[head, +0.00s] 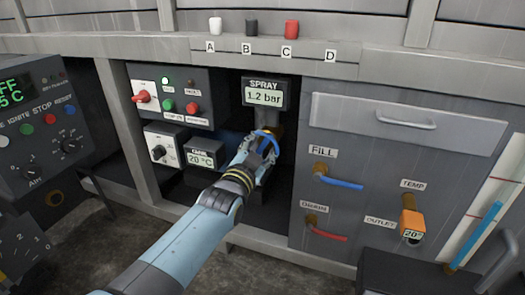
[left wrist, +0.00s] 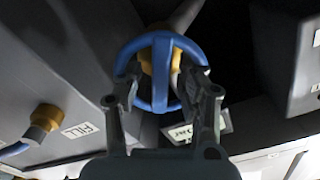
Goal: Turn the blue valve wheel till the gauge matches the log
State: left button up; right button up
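The blue valve wheel (head: 268,136) sits under the spray gauge (head: 264,95), which reads 1.2 bar, and my left gripper partly covers it. In the left wrist view the blue wheel (left wrist: 161,50) shows as a ring with a broad spoke over a brass hub. My left gripper (head: 264,147) is at the wheel. In the left wrist view its two fingers (left wrist: 162,82) are apart, with tips at either side of the rim; whether they clamp it I cannot tell. I make out no log for the pressure. My right gripper is not in view.
Left of the wheel are a switch panel (head: 185,82) and a 20 °C display (head: 202,159). At right are a blue fill handle (head: 340,184), a red drain handle (head: 328,234) and an orange outlet part (head: 411,222). A burner panel (head: 40,125) stands far left.

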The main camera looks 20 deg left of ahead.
pick_arm(q)
jog(key=shift+w, duration=0.15)
jog(key=shift+c, duration=0.3)
grip_shut()
